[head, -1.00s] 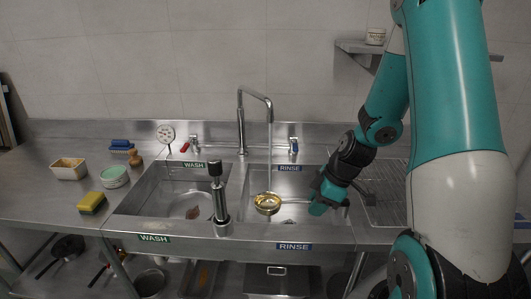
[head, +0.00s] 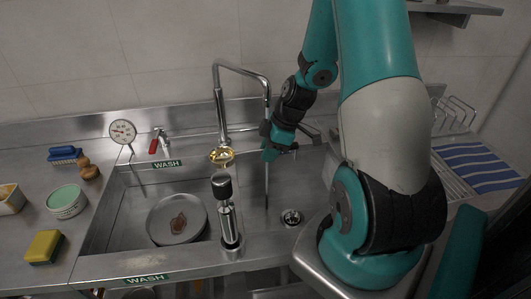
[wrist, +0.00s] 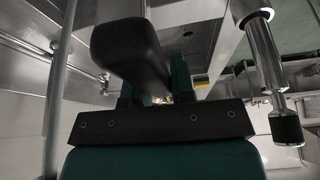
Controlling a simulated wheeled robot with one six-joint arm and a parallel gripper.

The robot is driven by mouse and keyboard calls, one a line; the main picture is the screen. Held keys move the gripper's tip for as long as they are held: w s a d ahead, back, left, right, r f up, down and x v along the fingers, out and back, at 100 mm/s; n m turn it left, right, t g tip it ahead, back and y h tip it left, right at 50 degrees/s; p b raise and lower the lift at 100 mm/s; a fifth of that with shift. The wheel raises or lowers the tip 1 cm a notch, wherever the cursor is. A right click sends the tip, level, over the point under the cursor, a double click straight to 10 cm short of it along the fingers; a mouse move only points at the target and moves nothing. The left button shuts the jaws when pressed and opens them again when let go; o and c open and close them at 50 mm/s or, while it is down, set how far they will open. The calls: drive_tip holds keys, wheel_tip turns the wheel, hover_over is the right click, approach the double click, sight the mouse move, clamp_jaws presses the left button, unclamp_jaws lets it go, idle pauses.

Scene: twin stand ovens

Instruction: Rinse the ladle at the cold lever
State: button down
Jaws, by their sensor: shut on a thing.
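My gripper (head: 277,148) is shut on the ladle's handle, above the right-hand rinse basin (head: 300,190). The ladle's gold bowl (head: 222,155) shows left of my gripper, near the divider between the basins. In the wrist view a dark handle (wrist: 130,50) fills the space between the jaws. The tall tap (head: 220,110) has a bent spout, and a thin upright line, seemingly water (head: 267,180), runs below it into the rinse basin, right of the ladle bowl. The blue-marked cold lever is hidden behind my arm.
A red lever (head: 153,146) and round gauge (head: 123,132) stand behind the wash basin, which holds a soiled plate (head: 176,219). A black-topped post (head: 224,205) rises on the divider. A sponge (head: 44,246), green-topped tub (head: 67,201) and brushes (head: 65,154) lie left.

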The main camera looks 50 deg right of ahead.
drive_tip(key=w+d+f, duration=0.2)
drive_tip(key=w+d, duration=0.2)
drive_tip(key=d, duration=0.6)
drive_tip(key=shift+w+d+f+b, duration=0.15)
drive_tip(key=shift+w+b, duration=0.25)
drive_tip(key=shift+s, duration=0.1)
idle(0.4)
drive_tip(key=shift+s+d, duration=0.25)
drive_tip(key=shift+s, duration=0.2)
drive_tip(key=shift+w+a, duration=0.1)
drive_tip(key=shift+w, duration=0.1)
drive_tip(key=shift+w+a, duration=0.15)
drive_tip(key=shift+w, duration=0.25)
drive_tip(key=shift+s+a, duration=0.1)
drive_tip(key=shift+a, duration=0.05)
